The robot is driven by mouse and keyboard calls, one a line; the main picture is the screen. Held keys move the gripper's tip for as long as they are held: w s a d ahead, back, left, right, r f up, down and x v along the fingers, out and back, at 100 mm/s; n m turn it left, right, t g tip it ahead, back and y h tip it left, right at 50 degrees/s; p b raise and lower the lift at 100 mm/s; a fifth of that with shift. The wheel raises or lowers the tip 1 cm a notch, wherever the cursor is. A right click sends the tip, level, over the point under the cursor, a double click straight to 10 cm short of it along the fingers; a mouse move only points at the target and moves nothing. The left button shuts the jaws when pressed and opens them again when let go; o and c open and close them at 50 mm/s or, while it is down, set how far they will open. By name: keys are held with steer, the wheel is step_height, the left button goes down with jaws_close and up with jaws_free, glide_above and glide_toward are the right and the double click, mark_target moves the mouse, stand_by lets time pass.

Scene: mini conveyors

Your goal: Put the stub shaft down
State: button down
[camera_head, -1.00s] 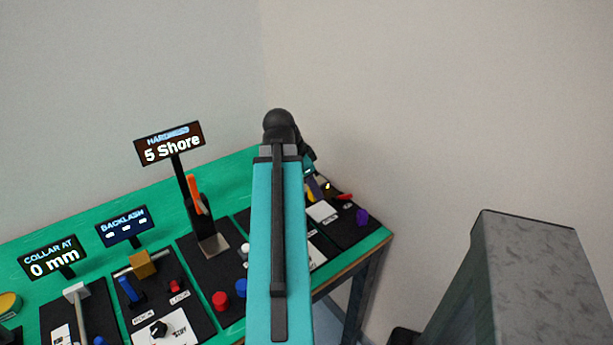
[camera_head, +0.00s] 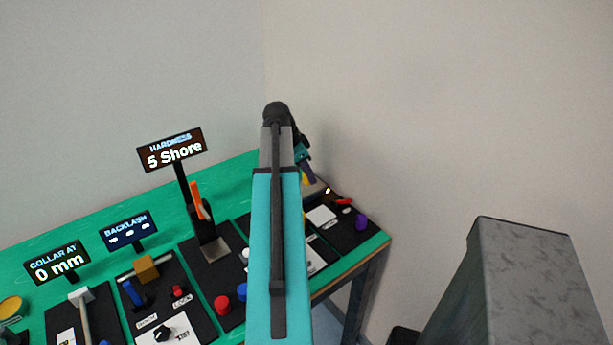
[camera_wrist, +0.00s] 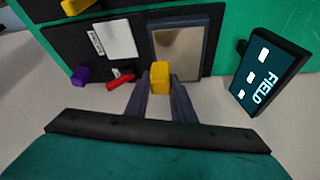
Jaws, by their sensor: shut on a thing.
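My gripper (camera_wrist: 162,98) is shut on a yellow block-like piece, which I take to be the stub shaft (camera_wrist: 160,76). In the wrist view the piece stands out between the dark fingertips, in front of the near edge of a metal-faced plate (camera_wrist: 180,52) on a black panel. I cannot tell whether it touches the plate.
The black panel also bears a white label card (camera_wrist: 116,39), a red lever (camera_wrist: 120,81) and a purple knob (camera_wrist: 81,75). A "FIELD" display (camera_wrist: 268,78) stands to the right. The green table (camera_head: 375,246) ends just beyond the panel. A grey block (camera_head: 525,280) stands at right.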

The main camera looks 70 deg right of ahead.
steer(key=shift+w+d+f+p, duration=0.1)
steer(key=shift+w+d, duration=0.2)
steer(key=shift+d, duration=0.2)
steer(key=shift+w+d+p, duration=0.1)
steer(key=shift+w+d, duration=0.15)
steer(key=shift+d, duration=0.3)
steer(key=shift+w+d+f+p, duration=0.1)
steer(key=shift+w+d, duration=0.2)
steer(key=shift+d, duration=0.2)
steer(key=shift+f, duration=0.1)
steer(key=shift+f+p, duration=0.65)
steer(key=shift+f, duration=1)
steer(key=c, duration=1.5)
jaws_free()
steer(key=shift+f, duration=0.1)
steer(key=shift+r, duration=0.2)
